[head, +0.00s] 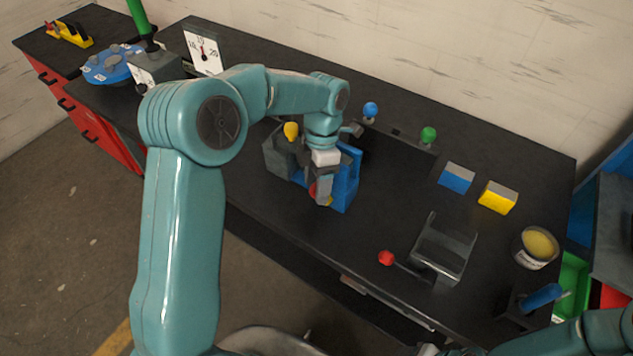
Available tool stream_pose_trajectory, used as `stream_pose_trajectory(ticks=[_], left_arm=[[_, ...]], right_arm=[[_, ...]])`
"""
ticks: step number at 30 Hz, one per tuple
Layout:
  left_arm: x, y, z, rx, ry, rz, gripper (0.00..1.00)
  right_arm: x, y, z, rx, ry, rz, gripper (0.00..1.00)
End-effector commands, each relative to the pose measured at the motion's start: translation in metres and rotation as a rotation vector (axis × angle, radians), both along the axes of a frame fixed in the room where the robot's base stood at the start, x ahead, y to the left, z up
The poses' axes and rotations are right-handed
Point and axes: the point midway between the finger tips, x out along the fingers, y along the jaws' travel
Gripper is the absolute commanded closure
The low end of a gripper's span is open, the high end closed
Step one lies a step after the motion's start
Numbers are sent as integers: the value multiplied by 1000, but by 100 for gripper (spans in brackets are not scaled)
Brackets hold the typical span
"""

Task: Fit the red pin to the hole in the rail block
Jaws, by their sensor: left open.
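The red pin (386,257) has a round red head and a dark shaft. It lies near the table's front edge, its shaft running toward a grey tray. A long dark rail block (399,134) lies farther back, with a blue-headed pin (370,109) and a green-headed pin (428,135) at it. The hole cannot be made out. My left gripper (323,198) is open and points down in front of a blue bracket (346,183), left of the red pin and apart from it. My right gripper is not visible.
The grey tray (445,243) stands right of the red pin. A grey block with a yellow knob (291,130) adjoins the blue bracket. Blue and yellow blocks (497,197) and a round tub (535,247) stand at the right. The table between the bracket and tray is clear.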

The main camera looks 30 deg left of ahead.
Motion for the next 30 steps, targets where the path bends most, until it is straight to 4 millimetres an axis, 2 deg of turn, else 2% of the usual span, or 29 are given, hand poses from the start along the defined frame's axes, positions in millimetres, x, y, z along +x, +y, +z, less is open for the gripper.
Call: stream_pose_trajectory(ticks=[7,11,17,24,30], left_arm=[[4,1,0,2,-13,-1,25],[8,2,13,2,-19,0,25],[20,4,60,2,-24,-1,25],[33,7,121,1,-14,-1,25],[40,9,150,1,-9,-1,25]], right_arm=[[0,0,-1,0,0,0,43],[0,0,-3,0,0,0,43],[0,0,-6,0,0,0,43],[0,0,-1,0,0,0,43],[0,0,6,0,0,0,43]])
